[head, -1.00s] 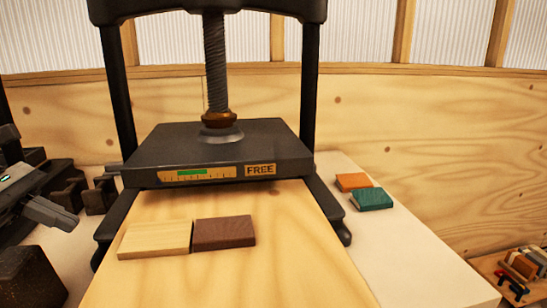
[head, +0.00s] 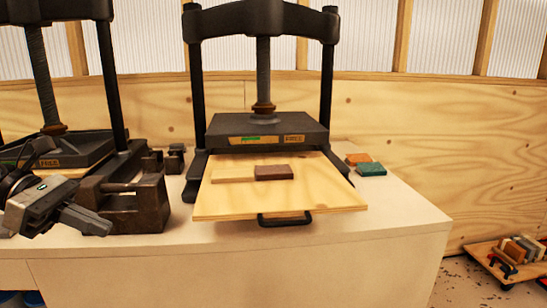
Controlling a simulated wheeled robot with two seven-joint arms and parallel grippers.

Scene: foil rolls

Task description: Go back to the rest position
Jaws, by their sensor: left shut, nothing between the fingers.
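My left gripper (head: 92,222) is at the left of the head view, in front of the bench. Its fingers are shut and empty. It stands apart from the press and its board. My right gripper is not in view. No foil roll can be made out in this view.
A black screw press (head: 262,128) marked FREE stands on the white bench (head: 330,240). Its wooden board (head: 230,205) bears a pale block (head: 232,174) and a brown block (head: 274,172). Orange (head: 357,159) and teal (head: 371,169) blocks lie right. Dark metal blocks (head: 140,205) stand beside my gripper.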

